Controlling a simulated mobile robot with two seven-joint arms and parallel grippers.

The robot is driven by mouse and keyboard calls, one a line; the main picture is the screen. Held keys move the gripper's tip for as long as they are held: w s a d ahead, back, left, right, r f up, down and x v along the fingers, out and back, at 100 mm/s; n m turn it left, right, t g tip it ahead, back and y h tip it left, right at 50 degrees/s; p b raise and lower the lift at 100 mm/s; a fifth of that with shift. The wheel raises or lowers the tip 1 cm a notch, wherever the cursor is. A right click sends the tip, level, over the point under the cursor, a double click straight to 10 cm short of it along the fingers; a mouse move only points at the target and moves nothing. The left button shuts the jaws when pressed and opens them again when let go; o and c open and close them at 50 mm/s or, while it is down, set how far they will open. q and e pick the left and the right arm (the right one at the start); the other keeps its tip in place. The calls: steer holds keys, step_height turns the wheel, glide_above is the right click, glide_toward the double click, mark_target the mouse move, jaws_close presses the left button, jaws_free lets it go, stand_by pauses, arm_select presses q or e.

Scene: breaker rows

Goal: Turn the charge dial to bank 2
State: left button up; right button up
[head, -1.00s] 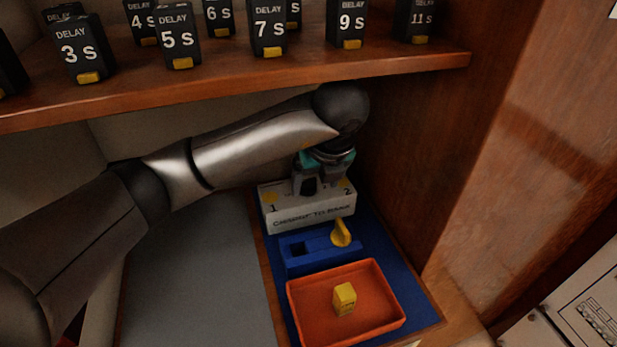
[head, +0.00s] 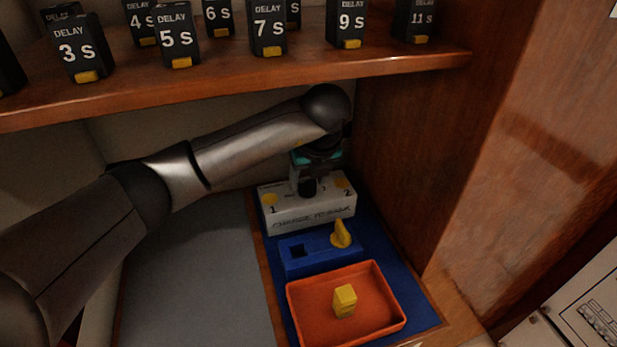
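A white box (head: 325,214) stands on the blue mat, with a 1 and a yellow disc at its left and a 2 and a yellow disc at its right. Blurred lettering runs along its front. My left gripper (head: 308,190) is over the middle of the box top, pointing down. Its fingers hide the dial, so I cannot tell where the dial points or whether the fingers hold it. My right gripper is not in view.
A blue block (head: 305,262) with a square hole and a yellow lever (head: 340,234) is in front of the box. An orange tray (head: 375,325) holds a yellow block (head: 344,300). A wooden shelf (head: 250,82) with black delay blocks is above my arm. A wooden wall (head: 400,170) is close at right.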

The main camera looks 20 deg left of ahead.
arm_select(q)
jaws_close()
